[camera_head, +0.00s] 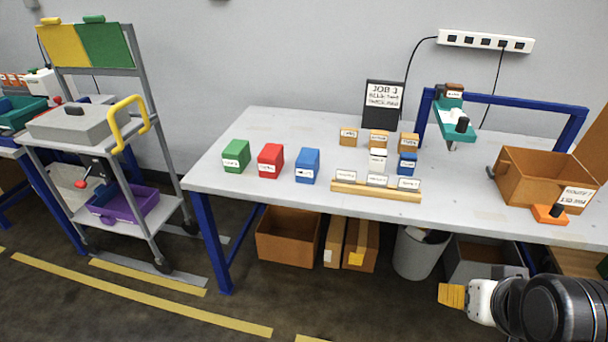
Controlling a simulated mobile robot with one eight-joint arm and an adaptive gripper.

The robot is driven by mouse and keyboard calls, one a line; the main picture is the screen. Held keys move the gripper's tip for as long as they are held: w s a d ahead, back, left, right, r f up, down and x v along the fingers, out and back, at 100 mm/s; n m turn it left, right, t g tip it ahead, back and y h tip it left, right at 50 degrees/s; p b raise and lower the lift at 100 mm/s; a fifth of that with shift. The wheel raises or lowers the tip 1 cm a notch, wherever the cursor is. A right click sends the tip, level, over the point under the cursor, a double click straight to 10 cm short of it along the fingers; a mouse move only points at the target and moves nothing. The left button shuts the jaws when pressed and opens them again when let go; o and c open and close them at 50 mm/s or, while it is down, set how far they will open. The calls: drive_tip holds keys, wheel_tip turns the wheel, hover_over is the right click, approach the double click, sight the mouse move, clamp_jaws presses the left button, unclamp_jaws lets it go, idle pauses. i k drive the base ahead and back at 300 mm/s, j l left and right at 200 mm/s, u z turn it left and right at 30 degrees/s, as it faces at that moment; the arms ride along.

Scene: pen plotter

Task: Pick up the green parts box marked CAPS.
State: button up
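A green parts box (236,156) with a white label stands at the left end of the grey table (270,125). The label's print is too small to read. A red box (270,160) and a blue box (307,165) stand to its right in a row. My gripper (452,296) is at the lower right, in front of the table and low, far from the green box. Its yellow fingertip end points left. I cannot see whether the fingers are apart.
Small labelled boxes (378,138) and a wooden card rack (376,192) stand mid-table. An orange-brown bin (536,175) is at the right. A grey cart (70,150) stands left of the table. Cartons (287,236) and a bin (418,252) are underneath. The table's front left is clear.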

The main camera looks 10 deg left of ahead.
sight(237, 156)
drive_tip(key=i+j+u, duration=0.1)
drive_tip(key=i+j, duration=0.2)
drive_tip(key=j, duration=0.35)
drive_tip(key=i+j+u, duration=0.1)
drive_tip(key=i+j, duration=0.25)
drive_tip(key=j, duration=0.25)
drive_tip(key=i+j+u, duration=0.1)
drive_tip(key=i+j, duration=0.25)
drive_tip(key=j, duration=0.25)
drive_tip(key=i+j+u, duration=0.1)
drive_tip(key=i+j, duration=0.25)
drive_tip(key=j, duration=0.25)
drive_tip(key=i+j+u, duration=0.15)
drive_tip(key=i+j, duration=0.25)
drive_tip(key=j, duration=0.1)
